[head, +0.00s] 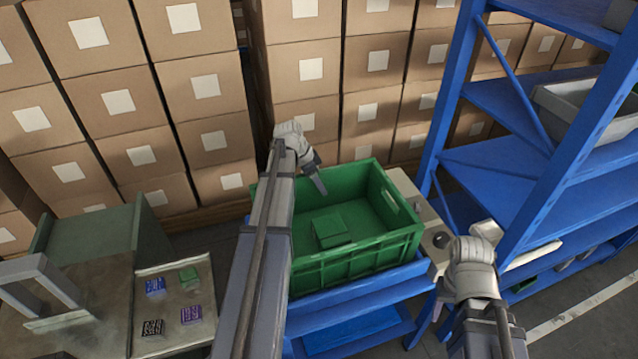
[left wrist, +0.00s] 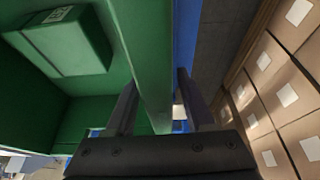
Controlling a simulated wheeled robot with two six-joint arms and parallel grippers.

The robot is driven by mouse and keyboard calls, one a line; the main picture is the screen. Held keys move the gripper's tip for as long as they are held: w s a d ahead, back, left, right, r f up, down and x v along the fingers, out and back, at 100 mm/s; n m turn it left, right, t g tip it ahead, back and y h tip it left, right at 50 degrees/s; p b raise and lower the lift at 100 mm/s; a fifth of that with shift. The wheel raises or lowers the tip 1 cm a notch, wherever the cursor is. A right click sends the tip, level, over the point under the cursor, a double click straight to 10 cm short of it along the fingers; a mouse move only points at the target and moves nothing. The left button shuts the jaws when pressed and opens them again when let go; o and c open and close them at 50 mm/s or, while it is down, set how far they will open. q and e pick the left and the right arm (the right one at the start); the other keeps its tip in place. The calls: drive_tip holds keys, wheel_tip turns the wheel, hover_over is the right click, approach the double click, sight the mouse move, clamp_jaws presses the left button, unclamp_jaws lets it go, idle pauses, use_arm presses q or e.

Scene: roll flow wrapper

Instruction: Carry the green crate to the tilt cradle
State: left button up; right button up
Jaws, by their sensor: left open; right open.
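The green crate (head: 345,265) stands upright on a blue stand (head: 345,298), with a small green box (head: 331,229) inside. The green box (left wrist: 62,38) with a pale label shows there too. My right gripper (head: 476,262) is right of the crate, apart from it; its fingertips are not clearly visible. I cannot surely identify the tilt cradle.
A beige surface with a dark knob (head: 441,240) adjoins the crate's right side. A blue rack (head: 500,165) with a grey bin (head: 585,112) stands at right. Stacked cartons (head: 370,60) fill the back. A bench (head: 170,335) with several small coloured packs is at left.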

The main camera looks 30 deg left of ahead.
use_arm(q)
drive_tip(key=shift+r, duration=0.15)
drive_tip(key=p+v, duration=1)
drive_tip(key=v, duration=0.1)
drive_tip(key=shift+p, duration=0.3)
drive_tip(key=shift+s+a+r+p, duration=0.15)
drive_tip(key=shift+a+r+p, duration=0.1)
drive_tip(key=shift+r+p, duration=0.2)
drive_tip(key=shift+d, duration=0.1)
drive_tip(key=s+d+g, duration=0.2)
drive_tip(key=d, duration=1.1)
drive_tip(key=s+d+n+y, duration=0.2)
drive_tip(key=s+d, duration=0.6)
drive_tip(key=d, duration=0.4)
drive_tip(key=s+d+f+n+g+y, duration=0.1)
drive_tip(key=s+d+n+y, duration=0.1)
drive_tip(key=s+d, duration=0.5)
drive_tip(key=d, duration=0.5)
drive_tip(key=shift+s+f+g, duration=0.3)
drive_tip(key=shift+s, duration=0.1)
